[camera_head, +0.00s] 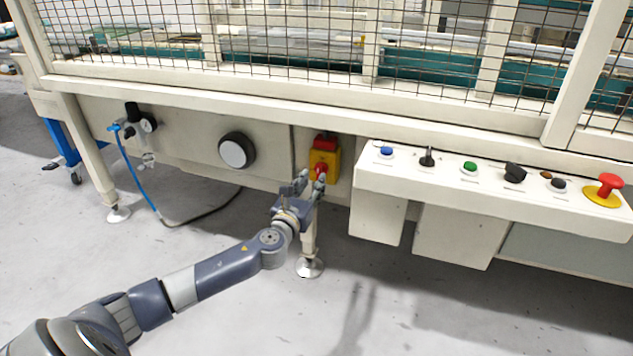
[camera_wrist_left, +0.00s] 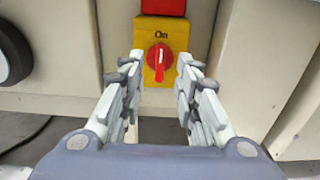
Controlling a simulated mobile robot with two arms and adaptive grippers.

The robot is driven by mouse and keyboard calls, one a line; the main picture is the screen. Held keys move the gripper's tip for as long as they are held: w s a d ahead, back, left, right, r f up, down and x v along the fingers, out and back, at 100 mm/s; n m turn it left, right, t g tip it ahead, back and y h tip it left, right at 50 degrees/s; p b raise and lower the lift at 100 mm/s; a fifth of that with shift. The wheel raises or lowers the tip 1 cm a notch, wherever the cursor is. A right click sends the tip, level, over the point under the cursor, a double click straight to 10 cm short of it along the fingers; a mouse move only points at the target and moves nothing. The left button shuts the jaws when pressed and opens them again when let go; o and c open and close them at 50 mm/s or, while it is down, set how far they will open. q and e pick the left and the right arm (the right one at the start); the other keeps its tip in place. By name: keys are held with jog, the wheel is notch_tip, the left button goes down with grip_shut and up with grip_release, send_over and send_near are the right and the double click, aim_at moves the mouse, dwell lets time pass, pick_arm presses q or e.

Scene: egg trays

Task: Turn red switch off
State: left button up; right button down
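The red switch (camera_wrist_left: 159,62) is a rotary knob on a yellow plate (camera_wrist_left: 178,30) marked "On", with a red block above it. Its handle stands about upright, toward the "On" label. In the head view the yellow and red switch box (camera_head: 324,158) is on the machine's front panel, left of the control console. My left gripper (camera_wrist_left: 161,75) is open in front of the knob, with one finger to each side and a gap to both. In the head view my left gripper (camera_head: 311,181) partly covers the knob. My right gripper is not in view.
The control console (camera_head: 480,195) juts out to the right, with several buttons and a red emergency button (camera_head: 610,184). A round black-and-white dial (camera_head: 237,151) and a blue hose (camera_head: 137,172) are on the left. A machine leg (camera_head: 309,245) stands below the gripper.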

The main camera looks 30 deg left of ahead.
aim_at(318, 174)
pick_arm(q)
jog(key=shift+b+x, duration=0.45)
jog(key=shift+x, duration=1.5)
grip_shut()
